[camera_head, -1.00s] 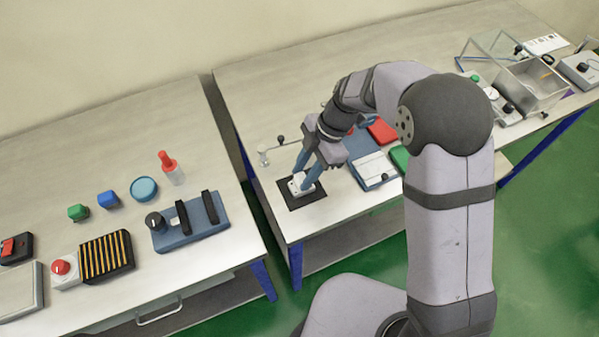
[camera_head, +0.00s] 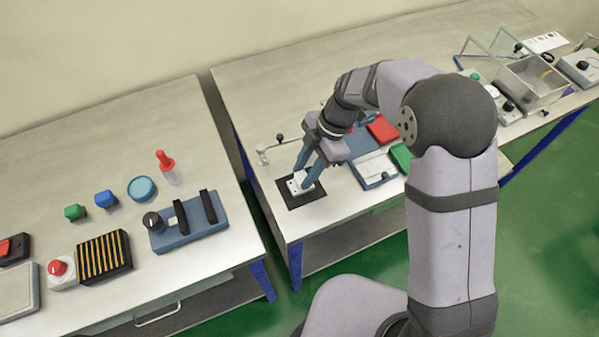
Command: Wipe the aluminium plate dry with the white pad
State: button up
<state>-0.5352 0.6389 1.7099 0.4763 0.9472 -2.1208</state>
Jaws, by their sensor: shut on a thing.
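My gripper (camera_head: 311,172) points down at the near left corner of the right table. Its blue fingers are shut on a small white block (camera_head: 296,187) with dark spots, on or just above a black square mat (camera_head: 306,201). This block may be the white pad; I cannot tell for sure, as the fingers hide part of it. A flat pale grey plate (camera_head: 15,294) with a darker frame lies at the lower left of the left table, cut off by the picture edge. It may be the aluminium plate; no wetness can be made out on it.
A small lever fixture (camera_head: 263,155) stands behind the mat. The left table holds a blue clamp block (camera_head: 188,232), a ribbed black block (camera_head: 104,258) and a red-topped bottle (camera_head: 168,170). A gap separates the tables.

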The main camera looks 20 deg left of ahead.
jog(key=shift+s+a+b, duration=0.3)
jog(key=shift+s+a, duration=0.65)
notch_tip(320, 180, up, 2)
jog(key=shift+w+p, duration=0.1)
jog(key=shift+p, duration=0.3)
jog(key=shift+d+r, duration=0.1)
jog(key=shift+r, duration=0.4)
jog(key=shift+r+p, duration=1.65)
jog(key=shift+r, duration=0.9)
